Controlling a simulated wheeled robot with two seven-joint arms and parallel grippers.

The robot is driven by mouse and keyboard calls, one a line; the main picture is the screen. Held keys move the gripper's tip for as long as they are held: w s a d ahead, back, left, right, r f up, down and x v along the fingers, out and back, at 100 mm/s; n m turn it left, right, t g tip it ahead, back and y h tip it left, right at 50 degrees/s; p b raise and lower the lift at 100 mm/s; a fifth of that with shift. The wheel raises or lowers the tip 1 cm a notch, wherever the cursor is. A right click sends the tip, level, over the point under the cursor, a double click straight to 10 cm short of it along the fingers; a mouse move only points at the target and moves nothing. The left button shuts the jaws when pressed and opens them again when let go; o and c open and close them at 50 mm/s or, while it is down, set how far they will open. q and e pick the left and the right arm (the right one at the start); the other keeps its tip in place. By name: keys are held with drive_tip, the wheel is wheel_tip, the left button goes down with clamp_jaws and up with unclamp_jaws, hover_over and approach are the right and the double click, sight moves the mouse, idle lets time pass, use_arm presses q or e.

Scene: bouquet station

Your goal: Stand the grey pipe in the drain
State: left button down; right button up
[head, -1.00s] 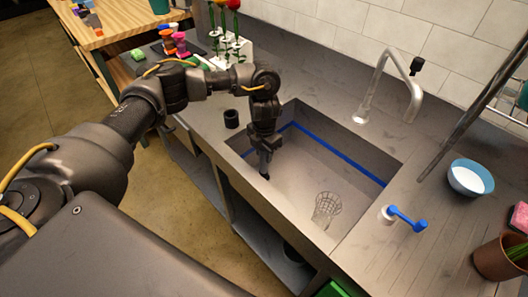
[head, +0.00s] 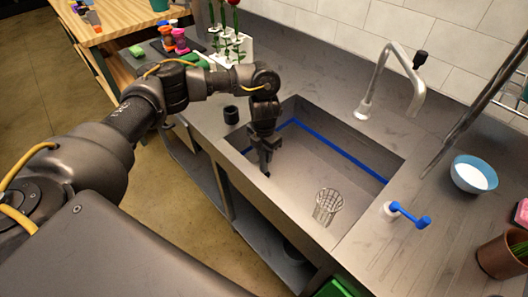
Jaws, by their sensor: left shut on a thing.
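My left gripper (head: 266,160) points down inside the left part of the grey sink (head: 300,170). Its fingers look closed together on a thin dark piece, which I take to be the grey pipe (head: 266,172). Only a short end shows below the fingers; the rest is hidden by the gripper. I cannot tell whether this end touches the sink floor. The drain is not clearly visible. My right gripper is out of view.
A wire basket (head: 327,205) stands in the sink near its front right. A tap (head: 390,75) rises behind. A black cup (head: 231,115) stands left of the sink. A blue-handled valve (head: 408,213), a blue bowl (head: 472,174) and a brown pot (head: 503,254) are right.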

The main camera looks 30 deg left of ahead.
use_arm(q)
drive_tip(key=shift+f, duration=0.2)
drive_tip(key=shift+f+b, duration=0.4)
drive_tip(key=shift+b, duration=0.1)
drive_tip(key=shift+f, duration=0.2)
drive_tip(key=c, duration=0.9)
unclamp_jaws()
wheel_tip(320, 180, up, 11)
drive_tip(key=shift+f, duration=0.1)
